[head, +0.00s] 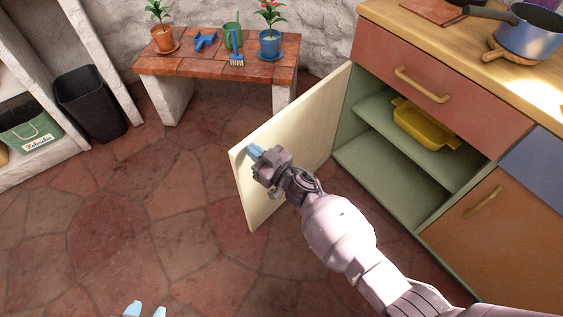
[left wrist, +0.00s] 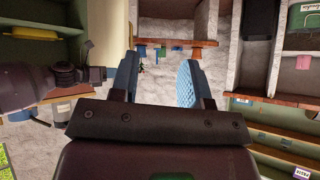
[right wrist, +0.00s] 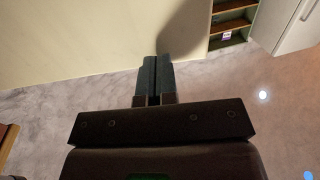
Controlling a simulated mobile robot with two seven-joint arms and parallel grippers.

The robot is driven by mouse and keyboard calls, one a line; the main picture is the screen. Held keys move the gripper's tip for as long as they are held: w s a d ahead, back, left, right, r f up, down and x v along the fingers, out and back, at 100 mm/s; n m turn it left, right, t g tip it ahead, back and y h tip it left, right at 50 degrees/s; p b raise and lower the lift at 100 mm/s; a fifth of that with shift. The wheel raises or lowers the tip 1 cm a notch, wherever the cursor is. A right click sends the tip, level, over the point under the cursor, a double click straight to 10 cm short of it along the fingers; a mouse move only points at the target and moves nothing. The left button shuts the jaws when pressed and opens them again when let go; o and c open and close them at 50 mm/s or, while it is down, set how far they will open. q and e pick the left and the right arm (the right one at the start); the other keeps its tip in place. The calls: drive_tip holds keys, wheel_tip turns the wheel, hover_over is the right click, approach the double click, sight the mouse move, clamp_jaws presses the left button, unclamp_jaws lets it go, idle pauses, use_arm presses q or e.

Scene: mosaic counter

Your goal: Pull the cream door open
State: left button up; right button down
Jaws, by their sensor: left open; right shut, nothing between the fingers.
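The cream door (head: 290,140) stands wide open, swung out from the green cabinet (head: 345,150). My right gripper (head: 256,152) is shut and empty. It is at the door's inner face, close to the free edge; whether it touches is hard to tell. In the right wrist view the door (right wrist: 80,40) fills the upper left beyond the shut fingers (right wrist: 155,80). My left gripper (head: 145,310) shows only its fingertips at the bottom edge of the head view. In the left wrist view its fingers (left wrist: 158,75) are apart with nothing between them. The door's handle is not visible.
The cabinet holds a yellow dish (head: 425,125) on its shelf. An orange drawer (head: 435,80) is above and a blue pan (head: 528,32) is on the counter. A tiled bench (head: 215,68) with plant pots stands behind the door. A black bin (head: 90,102) is left. The stone floor is clear.

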use_arm(q)
drive_tip(key=w+b, duration=0.1)
drive_tip(key=b, duration=0.1)
drive_tip(key=w+d+m+t+b, duration=0.1)
drive_tip(key=b, duration=0.2)
drive_tip(key=shift+w+d+f+m+h, duration=0.1)
drive_tip(key=shift+w+m+h, duration=0.1)
drive_tip(key=shift+m+h, duration=0.1)
use_arm(e)
drive_tip(key=w+a+m+t+h, duration=0.1)
drive_tip(key=w+a, duration=0.8)
drive_tip(key=a, duration=0.1)
drive_tip(key=shift+w+m+t+h, duration=0.3)
drive_tip(key=shift+w+t+h, duration=0.1)
drive_tip(key=shift+s, duration=0.1)
